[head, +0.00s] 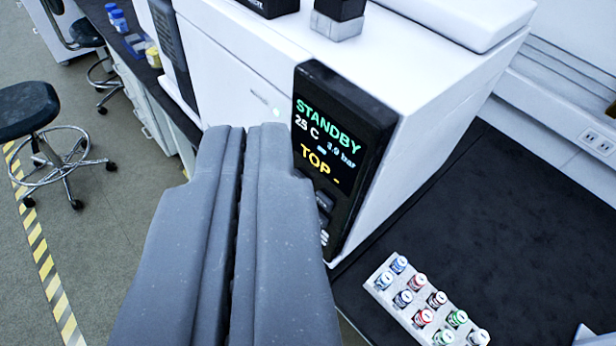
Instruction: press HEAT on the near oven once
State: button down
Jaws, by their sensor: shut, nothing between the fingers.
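The near oven (235,60) is a large white box in the upper middle of the head view. Its black panel (343,160) has a screen reading STANDBY, 25 C, 3.0 bar and TOP -. Below the screen are dark buttons (324,203), partly hidden behind my gripper; I cannot read which is HEAT. My gripper (243,128) is shut and empty, its two grey fingers side by side with a thin dark seam. Its tips show in front of the oven's white face, left of the panel. I cannot tell whether they touch it.
A white rack (384,290) of several capped vials stands on the black bench top (490,240) at right. Bottles (118,20) stand on a further bench. A wall socket (598,141) is at far right.

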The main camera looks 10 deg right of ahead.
jog(key=w+a+f+n+g+h, duration=0.1)
jog(key=w+f+n, duration=0.2)
jog(key=f, duration=0.9)
jog(key=w+a+f+n+h+p, duration=0.1)
jog(key=w+f+n, duration=0.3)
jog(key=w+f, duration=0.5)
jog(key=w+a+f+n+g+h, duration=0.1)
jog(key=w+f+n, duration=0.3)
jog(key=f, duration=1)
jog(key=w+a, duration=0.1)
jog(key=w, duration=0.2)
jog(key=shift+f+g+p, duration=0.3)
jog(key=shift+f+p, duration=0.05)
jog(key=shift+f, duration=0.05)
jog(key=w+d+p, duration=0.3)
jog(key=w+d, duration=0.2)
jog(key=d, duration=0.2)
jog(key=shift+w+d+r+p, duration=0.1)
jog(key=shift+w+d+p, duration=0.05)
jog(key=shift+p, duration=0.2)
jog(key=shift+w+d, duration=0.1)
jog(key=shift+d, duration=0.1)
